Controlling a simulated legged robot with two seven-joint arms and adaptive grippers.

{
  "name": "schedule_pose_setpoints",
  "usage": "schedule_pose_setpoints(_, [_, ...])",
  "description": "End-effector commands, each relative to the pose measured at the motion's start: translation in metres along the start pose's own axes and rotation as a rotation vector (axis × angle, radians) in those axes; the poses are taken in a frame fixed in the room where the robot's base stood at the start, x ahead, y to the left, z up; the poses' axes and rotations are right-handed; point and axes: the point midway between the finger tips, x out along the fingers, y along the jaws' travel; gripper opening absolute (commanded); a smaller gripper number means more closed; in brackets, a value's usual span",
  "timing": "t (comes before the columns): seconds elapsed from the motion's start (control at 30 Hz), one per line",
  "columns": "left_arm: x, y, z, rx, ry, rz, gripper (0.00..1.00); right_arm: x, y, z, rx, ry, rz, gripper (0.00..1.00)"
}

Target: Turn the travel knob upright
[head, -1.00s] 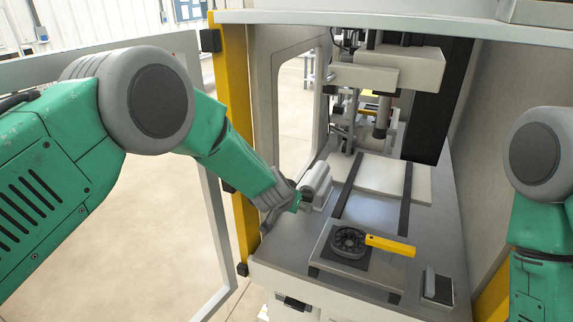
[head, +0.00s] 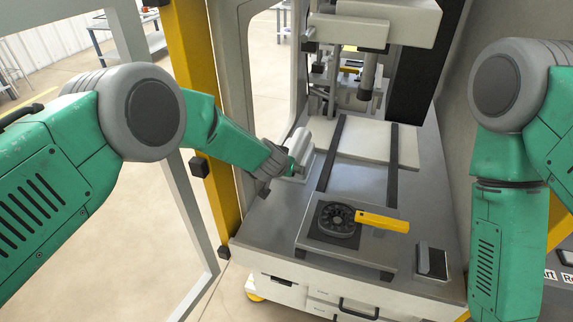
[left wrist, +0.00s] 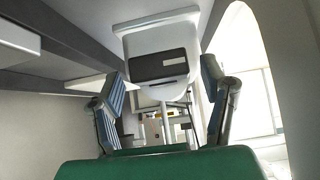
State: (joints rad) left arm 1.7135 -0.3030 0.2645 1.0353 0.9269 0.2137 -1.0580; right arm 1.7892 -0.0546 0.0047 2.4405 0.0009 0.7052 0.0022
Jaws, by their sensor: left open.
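In the left wrist view, a black bar-shaped piece (left wrist: 160,67), which looks like the travel knob, sits crosswise on a pale rounded housing (left wrist: 155,42). My left gripper (left wrist: 163,100) is open, with one finger on each side of the picture. The bar lies ahead between the fingers, with visible gaps on both sides. In the head view, my left gripper (head: 281,162) is close beside the pale housing (head: 303,150) on the machine's left side. Its fingertips and the knob cannot be made out there. My right arm shows at the right, but its gripper is out of frame.
A grey plate (head: 365,252) at the machine's front carries a round black part (head: 338,218) and a yellow-handled tool (head: 382,222). A small black-and-grey block (head: 432,262) lies to their right. Dark rails (head: 393,160) run backward. A yellow post (head: 192,90) stands beside my left arm.

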Motion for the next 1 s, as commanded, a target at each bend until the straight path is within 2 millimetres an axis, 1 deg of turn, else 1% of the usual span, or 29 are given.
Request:
schedule_pose_setpoints(0.1, [0.0038,0.0003,0.0024,0.001,0.0,0.0,0.66,0.0027,0.0,0.0005,0.0,-0.001,0.0,0.4])
schedule_pose_setpoints(0.37, [0.0039,-0.0016,0.0021,-0.001,0.0,0.001,0.66,0.0022,0.0,0.0004,0.0,-0.001,0.0,0.4])
schedule_pose_setpoints(0.4, [0.0039,-0.0017,0.0021,-0.001,0.0,0.001,0.51,0.0021,0.0,0.0004,0.0,-0.001,0.0,0.4])
schedule_pose_setpoints(0.47, [0.004,-0.0016,0.0022,-0.001,0.0,0.001,0.3,0.0021,0.0,0.0004,0.0,-0.001,0.0,0.4])
schedule_pose_setpoints(0.5, [0.0041,-0.0016,0.0022,-0.001,0.0,0.001,0.16,0.0021,0.0,0.0004,0.0,-0.001,0.0,0.4])
schedule_pose_setpoints(0.77, [0.0045,-0.0002,0.0028,0.008,-0.002,-0.008,0.16,0.0023,0.0,0.0003,0.0,0.0,0.0,0.4])
schedule_pose_setpoints(1.0, [0.0052,0.0029,0.0038,0.073,-0.002,-0.071,0.16,0.004,0.0,0.0003,0.0,0.0,0.0,0.4])
